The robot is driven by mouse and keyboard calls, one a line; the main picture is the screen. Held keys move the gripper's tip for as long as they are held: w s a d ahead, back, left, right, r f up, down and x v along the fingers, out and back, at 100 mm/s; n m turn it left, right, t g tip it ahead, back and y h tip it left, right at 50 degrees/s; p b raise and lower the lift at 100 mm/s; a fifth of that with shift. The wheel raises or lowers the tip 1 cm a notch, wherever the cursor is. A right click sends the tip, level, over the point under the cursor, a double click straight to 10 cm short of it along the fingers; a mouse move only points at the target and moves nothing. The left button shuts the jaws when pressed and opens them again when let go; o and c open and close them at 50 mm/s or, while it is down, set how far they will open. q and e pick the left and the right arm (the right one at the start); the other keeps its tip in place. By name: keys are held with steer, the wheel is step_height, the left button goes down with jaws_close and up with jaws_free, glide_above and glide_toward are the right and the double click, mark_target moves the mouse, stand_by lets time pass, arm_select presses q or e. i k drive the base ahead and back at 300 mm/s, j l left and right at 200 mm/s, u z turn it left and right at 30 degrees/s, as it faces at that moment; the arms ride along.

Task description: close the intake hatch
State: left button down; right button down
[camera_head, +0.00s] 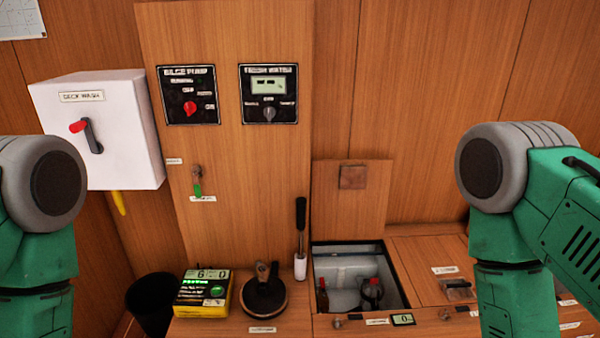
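A square wooden lid (350,222) stands upright against the back wall, with a brown square patch near its top. Below it is an open compartment (335,262) in the counter, with a pale interior and a dark rim. Bottles (371,291) stand inside. To its right, a flat counter panel (415,265) lies closed, with a small fitting (457,288) and a label. I cannot read which of these is named the intake hatch. My arms show at the left and right edges, but both grippers are out of view.
A yellow meter (204,308), a round winch-like fitting (264,298) and an upright black handle (300,220) stand left of the opening. A black bin (152,303) is lower left. A white deck wash box (125,150) and switch panels (189,95) are on the wall.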

mark_target(350, 198)
steer(key=i+l+u, duration=0.1)
steer(key=l+u, duration=0.65)
steer(key=u, duration=0.15)
steer(key=l+u, duration=0.45)
steer(key=k+l+u, duration=0.1)
steer(key=l+u, duration=0.2)
steer(key=u, duration=0.15)
steer(key=k+l, duration=0.15)
steer(key=l, duration=0.25)
steer(key=k+l+u, duration=0.1)
steer(key=l, duration=0.3)
steer(key=k+l, duration=0.25)
steer(key=l, duration=0.15)
steer(key=k+l+u, duration=0.1)
steer(key=l, duration=0.3)
steer(key=k, duration=0.1)
